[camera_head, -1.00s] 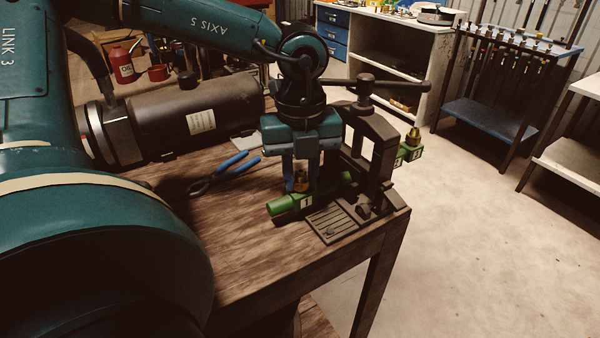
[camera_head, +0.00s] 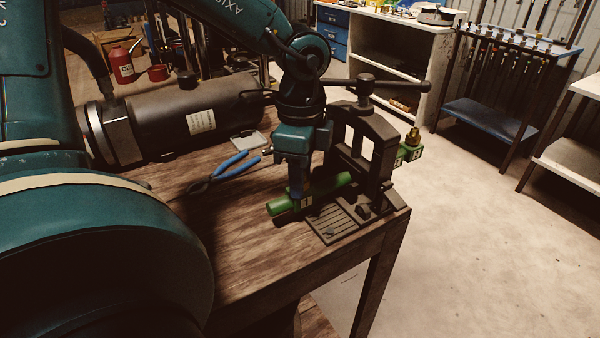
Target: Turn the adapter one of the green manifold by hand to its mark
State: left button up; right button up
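The mark cannot be made out. My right gripper is not in view.
The dark vise (camera_head: 383,150) with its long handle (camera_head: 400,86) stands close right of my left gripper. Blue-handled pliers (camera_head: 232,165) and a small grey tray (camera_head: 248,143) lie left of it. A dark cylinder (camera_head: 190,115) lies behind. The bench front is clear.

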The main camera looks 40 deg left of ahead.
pick_arm(q)
jog(key=shift+o, duration=0.6)
jog(key=shift+r, duration=0.1)
jog(key=shift+r+p, duration=1.05)
jog(key=shift+r, duration=1.45)
